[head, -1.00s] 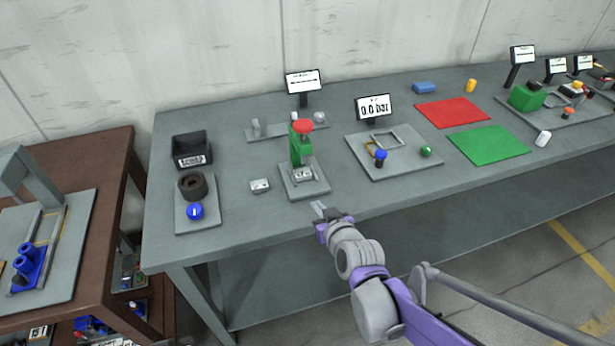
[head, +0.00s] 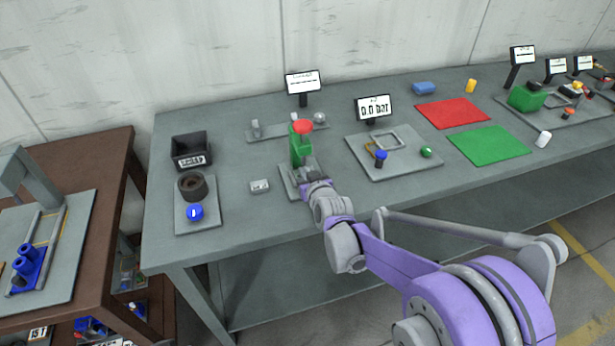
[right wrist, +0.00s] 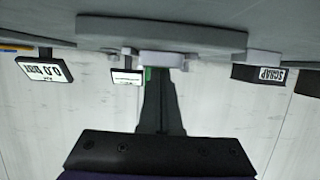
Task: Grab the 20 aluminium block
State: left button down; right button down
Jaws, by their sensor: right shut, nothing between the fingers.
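Two small light-grey metal blocks fit the name, and I cannot read a number on either. One loose block (head: 260,186) lies on the bench left of the green press (head: 301,150); the right wrist view shows a grey block (right wrist: 263,57) beside the scrap bin. The other pale block (right wrist: 165,60) is at the press plate (right wrist: 160,30), in front of my right gripper; in the head view my gripper hides it. My right gripper (head: 307,168) is shut and empty, low in front of the press. Its dark fingers (right wrist: 160,80) point at the pale block; contact is unclear. My left gripper is not in view.
A black scrap bin (head: 191,150) and a plate with a dark ring and blue knob (head: 195,212) stand to the left. A fixture plate (head: 395,167) and a 0.0 bar display (head: 374,108) stand to the right. Bare bench lies around the loose block.

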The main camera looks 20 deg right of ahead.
jog(key=shift+s+f, duration=0.25)
jog(key=s, duration=1.3)
jog(key=shift+s+d, duration=0.25)
jog(key=shift+s, duration=0.05)
jog(key=shift+w, duration=0.15)
jog(key=shift+r+p, duration=0.1)
jog(key=shift+p, duration=0.2)
